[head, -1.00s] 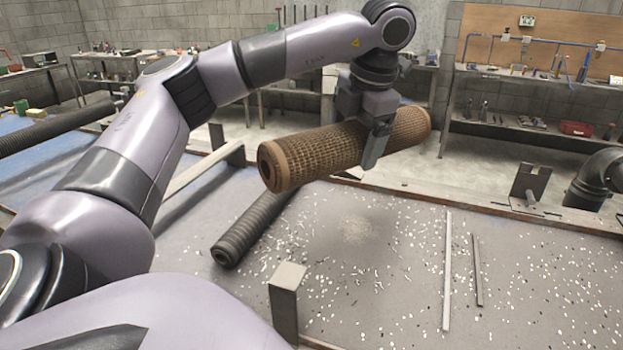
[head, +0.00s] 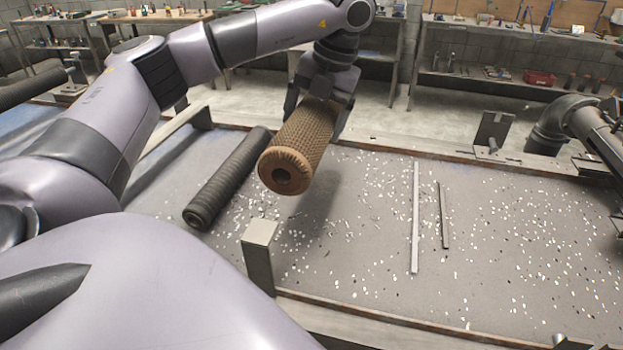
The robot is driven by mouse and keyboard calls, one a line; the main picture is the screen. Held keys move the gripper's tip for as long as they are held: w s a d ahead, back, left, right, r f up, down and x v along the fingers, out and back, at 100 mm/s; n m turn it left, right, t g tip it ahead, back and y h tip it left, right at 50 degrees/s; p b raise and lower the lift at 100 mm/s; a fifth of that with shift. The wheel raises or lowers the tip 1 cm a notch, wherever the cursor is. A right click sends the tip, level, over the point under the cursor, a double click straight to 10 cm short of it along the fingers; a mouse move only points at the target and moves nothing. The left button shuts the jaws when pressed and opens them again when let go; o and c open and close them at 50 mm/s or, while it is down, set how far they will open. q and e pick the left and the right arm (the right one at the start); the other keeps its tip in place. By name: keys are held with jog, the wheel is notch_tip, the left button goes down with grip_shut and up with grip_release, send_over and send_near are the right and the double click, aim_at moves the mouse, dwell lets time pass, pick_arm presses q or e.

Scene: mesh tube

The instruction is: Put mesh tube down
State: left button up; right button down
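The brown mesh tube (head: 305,137) is in my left gripper (head: 318,108), above the grey tabletop. One finger shows on each side of the tube. The tube's near end, with a dark central hole, points toward me and down; its far end is hidden behind the gripper. A shadow lies on the table beneath it, and I see a gap between the tube and the surface.
A dark ribbed tube (head: 228,180) lies on the table (head: 350,230) just left of the held tube. A grey post (head: 260,258) stands in front. Two thin bars (head: 415,220) lie to the right among scattered pale chips. A black pipe elbow (head: 552,122) is at the right.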

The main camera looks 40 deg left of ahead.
pick_arm(q)
jog(key=shift+f+b, duration=1.8)
jog(key=shift+f, duration=5.5)
jog(key=shift+f, duration=0.1)
jog(key=o, duration=1.3)
jog(key=shift+c, duration=0.2)
jog(key=p+v, duration=0.2)
jog(key=v, duration=1)
jog(key=shift+w, duration=0.1)
jog(key=shift+d, duration=0.1)
